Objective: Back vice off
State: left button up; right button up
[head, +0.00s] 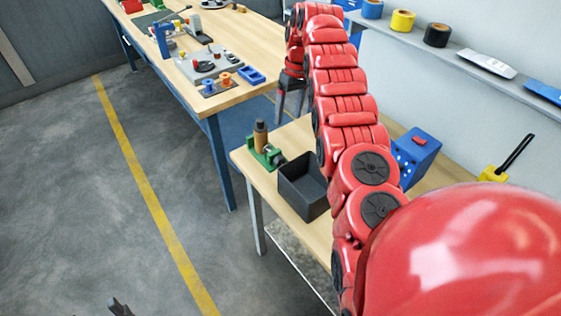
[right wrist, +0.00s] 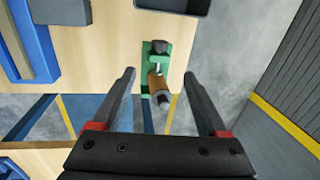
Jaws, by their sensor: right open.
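A small green vice (head: 272,155) sits near the far left corner of the small wooden table. A brown cylinder with a dark end (head: 261,135) stands up at it. In the right wrist view the green vice (right wrist: 146,82) lies ahead, with a dark knob and the brown cylinder (right wrist: 154,82) showing between the finger lines. My right gripper (head: 291,106) is open and empty, beyond the vice in the head view and apart from it. A dark tip of my left gripper (head: 119,307) shows at the bottom edge; its jaws cannot be made out.
A dark open bin (head: 303,188) stands beside the vice. A blue box (head: 416,157) stands behind my right arm. A long workbench (head: 235,93) with tools and spools is at the back. A wall shelf (head: 470,62) holds tape rolls. The floor at left is clear.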

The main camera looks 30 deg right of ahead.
aim_at(279, 158)
jog(key=a+f+p, duration=0.1)
jog(key=f, duration=0.4)
jog(key=a+f+p, duration=0.1)
jog(key=f, duration=0.4)
jog(key=a+f+p, duration=0.1)
jog(key=f+p, duration=0.1)
jog(key=f, duration=0.4)
jog(key=shift+s, duration=0.2)
jog(key=shift+f, duration=0.45)
grip_shut()
jog(key=h+p, duration=0.1)
jog(key=p, duration=0.3)
jog(key=h+p, duration=0.1)
jog(key=p, duration=0.2)
jog(key=shift+a+r+h+p, duration=0.3)
jog(key=shift+a+p, duration=0.05)
jog(key=shift+f+h+p, duration=0.25)
jog(key=shift+h+p, duration=0.05)
jog(key=shift+h, duration=0.3)
